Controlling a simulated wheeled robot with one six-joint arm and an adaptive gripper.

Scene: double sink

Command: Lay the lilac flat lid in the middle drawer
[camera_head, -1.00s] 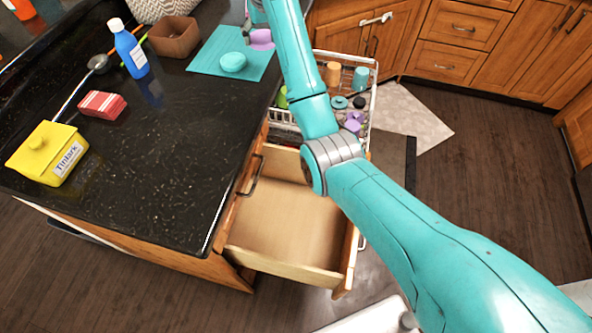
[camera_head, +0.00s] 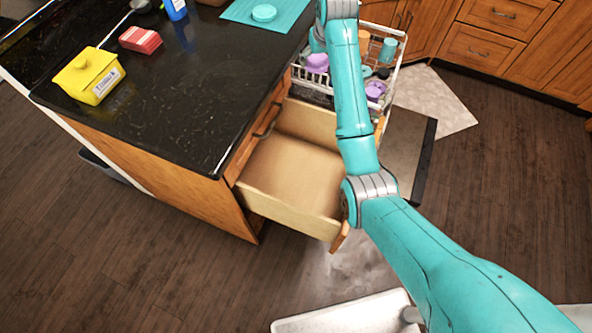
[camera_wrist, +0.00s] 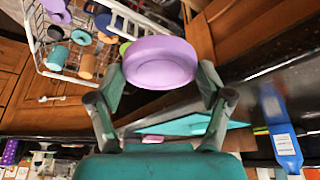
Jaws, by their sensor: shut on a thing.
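The lilac flat lid (camera_wrist: 160,62) is held between the two fingertips of my gripper (camera_wrist: 160,80) in the wrist view. In the head view the lid (camera_head: 317,62) shows beside my arm, above the near-left side of the dish rack; most of my gripper is hidden by my arm there. An open wooden drawer (camera_head: 292,175) sticks out from the counter's right side, below and nearer than the lid. Its visible floor is bare. My arm covers part of its right side.
A white wire dish rack (camera_head: 395,75) with cups and lilac pieces stands behind the drawer. The black counter (camera_head: 190,100) holds a yellow box (camera_head: 90,77), a red-striped stack (camera_head: 140,40), a blue bottle (camera_head: 176,8) and a teal mat (camera_head: 240,12) with a teal round piece.

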